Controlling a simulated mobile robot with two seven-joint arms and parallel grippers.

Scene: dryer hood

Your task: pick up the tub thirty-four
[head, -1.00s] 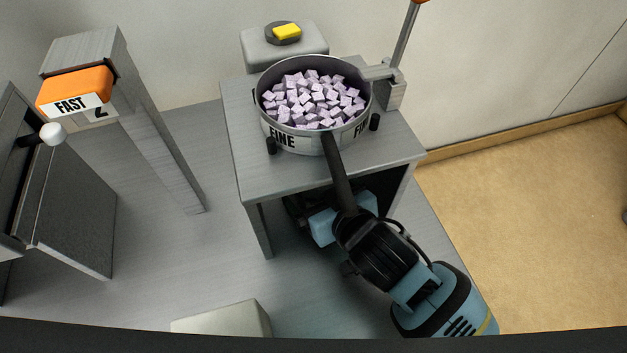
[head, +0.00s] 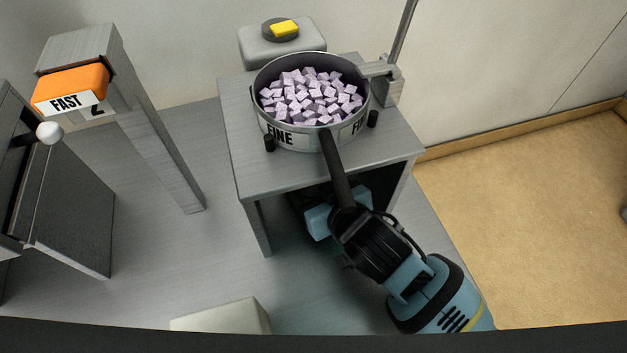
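I see no label reading thirty-four and cannot pick out the tub in the head view. My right arm comes in from the bottom right. Its blue and black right gripper (head: 320,220) reaches to the front of the grey bench (head: 300,180), partly under its top. Its fingers are lost in the dark there, so I cannot tell whether they are open or hold something. My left gripper is not in view.
A round pan (head: 290,137) marked FINE, full of pale purple cubes, stands on the bench. Its black handle (head: 334,165) sticks out over my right gripper. An orange block (head: 70,88) marked FAST tops a post on the left. A pale block (head: 220,317) lies at the bottom.

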